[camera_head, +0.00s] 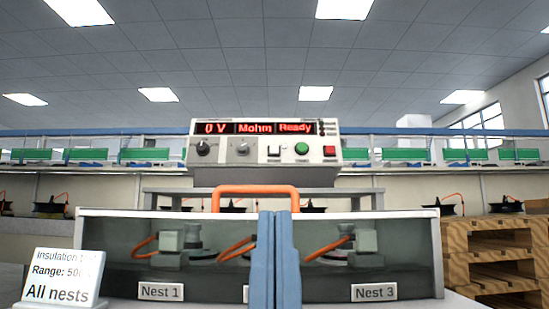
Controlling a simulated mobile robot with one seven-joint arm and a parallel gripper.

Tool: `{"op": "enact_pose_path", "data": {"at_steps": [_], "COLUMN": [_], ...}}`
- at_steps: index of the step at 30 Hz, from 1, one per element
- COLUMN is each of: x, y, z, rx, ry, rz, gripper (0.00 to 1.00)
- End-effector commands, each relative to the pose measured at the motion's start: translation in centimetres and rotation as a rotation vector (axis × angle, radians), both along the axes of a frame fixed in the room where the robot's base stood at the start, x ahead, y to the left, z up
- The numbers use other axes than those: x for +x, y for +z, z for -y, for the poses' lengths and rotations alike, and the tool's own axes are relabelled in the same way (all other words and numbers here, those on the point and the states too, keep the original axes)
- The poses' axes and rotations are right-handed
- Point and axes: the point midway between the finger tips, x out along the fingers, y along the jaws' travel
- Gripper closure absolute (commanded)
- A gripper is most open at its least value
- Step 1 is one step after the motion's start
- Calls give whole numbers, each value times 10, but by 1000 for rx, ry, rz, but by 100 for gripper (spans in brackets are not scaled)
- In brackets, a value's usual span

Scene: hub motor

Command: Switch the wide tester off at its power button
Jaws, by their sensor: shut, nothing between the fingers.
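The wide tester (262,172) stands on a raised shelf at the centre, above and behind a clear-sided enclosure. Its red display (260,128) is lit and reads "0 V", "Mohm" and "Ready". I cannot read any label that marks the power button. Nothing covers the tester's front.
A sign (60,278) stands at lower left. Wooden crates (490,240) are at right. The air before the tester's front is clear above the handle.

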Motion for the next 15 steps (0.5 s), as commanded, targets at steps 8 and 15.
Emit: {"op": "enact_pose_path", "data": {"at_steps": [8, 15], "x": [0, 0], "y": [45, 123], "z": [0, 0], "rx": [1, 1], "ry": [1, 1], "rz": [0, 0], "gripper": [100, 100]}}
